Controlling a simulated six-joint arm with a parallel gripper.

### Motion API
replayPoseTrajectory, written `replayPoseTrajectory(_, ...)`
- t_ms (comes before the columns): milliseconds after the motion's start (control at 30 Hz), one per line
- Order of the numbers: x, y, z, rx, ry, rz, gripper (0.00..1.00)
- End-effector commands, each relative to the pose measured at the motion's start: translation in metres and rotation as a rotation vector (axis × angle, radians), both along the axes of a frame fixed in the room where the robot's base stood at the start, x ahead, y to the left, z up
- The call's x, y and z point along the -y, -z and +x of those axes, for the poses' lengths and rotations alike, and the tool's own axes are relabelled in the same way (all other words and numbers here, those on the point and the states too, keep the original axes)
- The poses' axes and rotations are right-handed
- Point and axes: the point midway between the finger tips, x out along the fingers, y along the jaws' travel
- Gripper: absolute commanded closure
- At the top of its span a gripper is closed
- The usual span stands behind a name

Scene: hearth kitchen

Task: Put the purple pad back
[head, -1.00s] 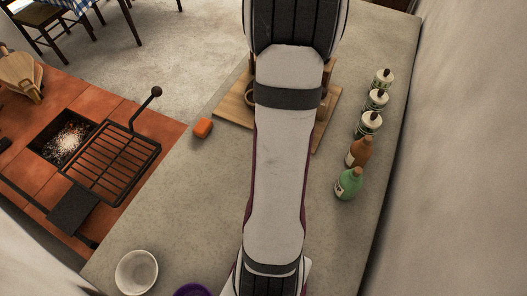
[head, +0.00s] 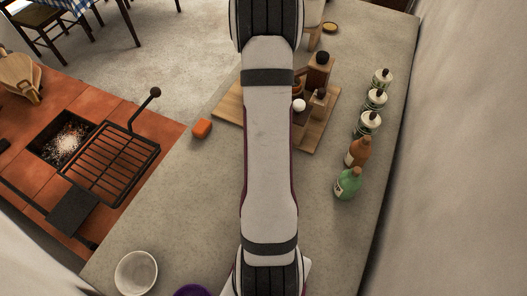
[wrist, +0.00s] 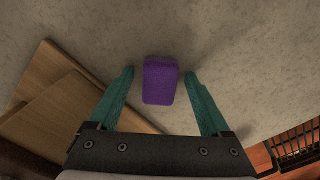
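The purple pad (wrist: 160,80) is a small rounded block lying on the grey counter in the wrist view. My gripper (wrist: 159,74) is open, with one teal finger on each side of the pad and a gap on both sides. I cannot tell how far above the counter the fingertips are. In the head view my arm hides both the gripper and the pad. A wooden board (head: 230,104) with a raised wooden stand and small dark-topped items is partly behind my arm; its edge also shows at the left of the wrist view (wrist: 50,85).
Several jars and bottles (head: 359,150) line the counter's right side. A white bowl (head: 136,272) and a purple round thing (head: 192,291) are at the near edge. A black grill (head: 112,160) stands left, beyond the counter.

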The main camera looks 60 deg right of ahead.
Motion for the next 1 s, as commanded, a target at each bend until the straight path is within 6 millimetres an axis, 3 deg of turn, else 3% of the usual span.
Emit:
replayPoseTrajectory(333,0.001,-0.01,0.0,0.001,0.0,-0.003,0.19)
replayPoseTrajectory(700,0.001,-0.101,0.001,0.003,0.0,-0.004,0.19)
replayPoseTrajectory(833,0.0,-0.119,0.0,0.001,-0.001,-0.002,0.19)
replayPoseTrajectory(1000,-0.001,-0.124,0.001,0.001,-0.003,-0.001,0.19)
